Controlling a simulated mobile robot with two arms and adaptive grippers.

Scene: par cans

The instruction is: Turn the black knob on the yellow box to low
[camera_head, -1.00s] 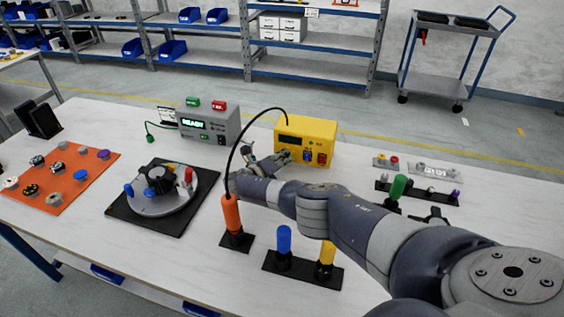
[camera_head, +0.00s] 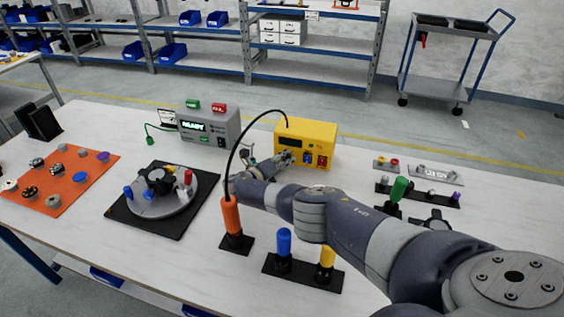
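The yellow box (camera_head: 318,130) stands at the back middle of the table. Its front has a dark display, a blue part and a red part low on the right. My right gripper (camera_head: 277,158) is at the lower left of its front face, where the black knob would be; I cannot make the knob out, as the gripper and wrist cover that area. Contact between fingers and knob is too small to tell, and so is the finger opening. My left gripper is not in view.
A grey box (camera_head: 210,128) with a lit display stands left of the yellow box. An orange-handled tool (camera_head: 231,214) with a black cable stands before my forearm. Blue and yellow handles (camera_head: 284,240) stand nearer. A round fixture (camera_head: 160,192) and orange mat (camera_head: 62,180) lie left.

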